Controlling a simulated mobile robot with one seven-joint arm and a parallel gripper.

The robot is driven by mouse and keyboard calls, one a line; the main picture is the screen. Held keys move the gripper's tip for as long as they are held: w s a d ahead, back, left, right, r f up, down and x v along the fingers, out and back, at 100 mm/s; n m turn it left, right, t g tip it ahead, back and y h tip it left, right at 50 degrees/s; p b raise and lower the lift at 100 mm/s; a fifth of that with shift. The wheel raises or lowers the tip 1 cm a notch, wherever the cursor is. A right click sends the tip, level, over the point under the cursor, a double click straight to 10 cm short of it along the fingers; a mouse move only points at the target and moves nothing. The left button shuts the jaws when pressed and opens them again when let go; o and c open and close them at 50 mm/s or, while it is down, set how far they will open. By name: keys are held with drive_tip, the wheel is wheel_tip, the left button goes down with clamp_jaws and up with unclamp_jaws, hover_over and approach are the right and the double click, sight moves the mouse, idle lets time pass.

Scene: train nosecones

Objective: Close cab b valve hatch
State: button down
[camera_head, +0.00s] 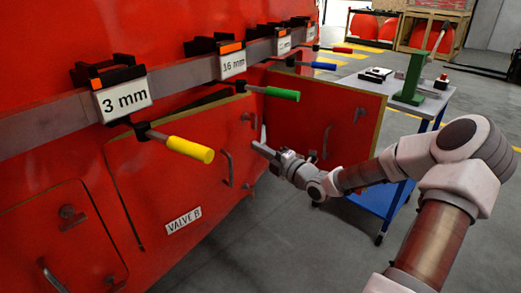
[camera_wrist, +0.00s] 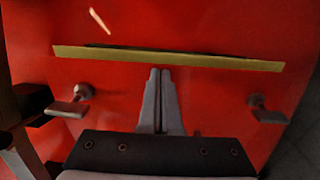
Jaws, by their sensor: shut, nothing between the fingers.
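The red hatch labelled VALVE B (camera_head: 185,185) is on the train nose in the head view. It stands slightly ajar, with its tan edge and a dark gap showing along the top. It has a bar handle and a small latch. My gripper (camera_head: 259,148) is shut and empty, close to the hatch's right side; I cannot tell whether it touches. In the wrist view, the shut fingertips (camera_wrist: 160,72) point at a red panel just below a tan edge strip (camera_wrist: 165,58), with a latch on each side.
Another red hatch door (camera_head: 335,115) stands swung out at right. Feeler gauges with yellow (camera_head: 190,149), green (camera_head: 282,94), blue and red handles hang on the grey rail (camera_head: 70,123) above. A blue-framed table (camera_head: 430,100) stands behind my arm. Grey floor is clear below.

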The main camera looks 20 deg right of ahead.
drive_tip(key=w+a+n+y+b, duration=0.1)
drive_tip(key=w+a+y+b, duration=0.1)
drive_tip(key=w, duration=0.7)
drive_tip(key=shift+w+a+r+n+g+b, duration=0.15)
drive_tip(key=shift+a+r+n+g+b, duration=0.2)
drive_tip(key=shift+a, duration=0.4)
drive_tip(key=shift+a+y, duration=0.1)
drive_tip(key=shift+y, duration=0.2)
drive_tip(key=shift+f, duration=0.15)
